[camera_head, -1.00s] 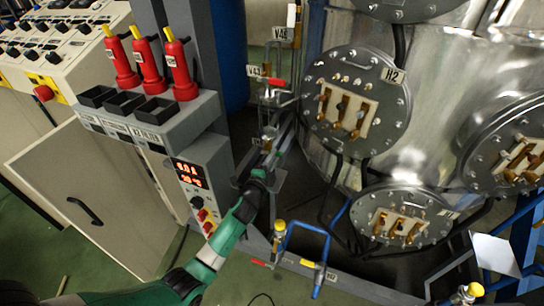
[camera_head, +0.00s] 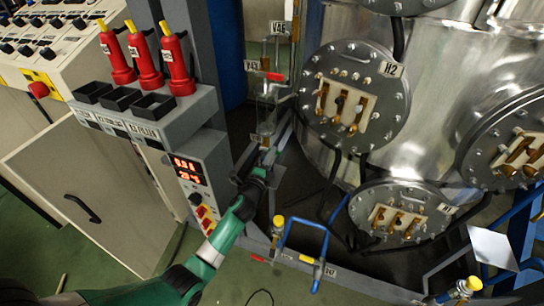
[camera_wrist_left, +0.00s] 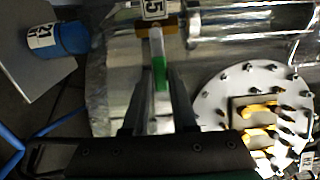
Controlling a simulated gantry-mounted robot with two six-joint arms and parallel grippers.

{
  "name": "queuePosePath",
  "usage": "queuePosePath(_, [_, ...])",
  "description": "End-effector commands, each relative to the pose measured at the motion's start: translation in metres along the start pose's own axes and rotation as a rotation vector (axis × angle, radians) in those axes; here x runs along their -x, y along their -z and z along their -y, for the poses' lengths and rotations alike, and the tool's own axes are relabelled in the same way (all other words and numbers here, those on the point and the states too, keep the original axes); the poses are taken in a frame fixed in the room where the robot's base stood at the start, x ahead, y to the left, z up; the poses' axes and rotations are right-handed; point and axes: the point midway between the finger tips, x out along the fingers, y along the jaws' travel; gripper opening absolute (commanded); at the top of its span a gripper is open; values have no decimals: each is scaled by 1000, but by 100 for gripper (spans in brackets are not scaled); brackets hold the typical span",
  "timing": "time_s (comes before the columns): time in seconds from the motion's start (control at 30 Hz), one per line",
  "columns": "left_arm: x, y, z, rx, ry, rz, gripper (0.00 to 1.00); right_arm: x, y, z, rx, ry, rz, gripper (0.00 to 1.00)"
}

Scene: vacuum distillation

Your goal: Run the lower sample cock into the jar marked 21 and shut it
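My left gripper (camera_head: 268,138) points up among the small pipework left of the big steel vessel. In the left wrist view its two fingers (camera_wrist_left: 158,90) stand apart, with a thin pale strip and a green piece (camera_wrist_left: 160,73) showing between them; I cannot tell whether they touch it. A brass-coloured fitting and a tag that seems to end in 5 (camera_wrist_left: 153,9) are just beyond the fingertips. A blue cylinder (camera_wrist_left: 70,38) with a white label, perhaps reading 21, lies at the upper left of the wrist view. No jar is clear in the head view. My right gripper is out of view.
The steel vessel with round flanges (camera_head: 354,97) is close on the right. A control box with a red display (camera_head: 189,170) stands on the left. Blue piping (camera_head: 303,224) is below right.

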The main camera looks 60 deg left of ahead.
Motion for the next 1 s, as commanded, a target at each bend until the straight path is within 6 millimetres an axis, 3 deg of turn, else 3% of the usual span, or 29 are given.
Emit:
queuePosePath(0.03, [0, 0, -1, 1, -1, 0, 37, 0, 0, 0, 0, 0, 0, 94])
queuePosePath(0.13, [0, 0, 0, 2, -1, 0, 52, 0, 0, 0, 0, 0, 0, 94])
queuePosePath(0.5, [6, 0, 1, 4, -1, -1, 52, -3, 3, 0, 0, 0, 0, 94])
queuePosePath(1.0, [106, 0, 0, 2, -1, -1, 52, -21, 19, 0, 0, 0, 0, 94])
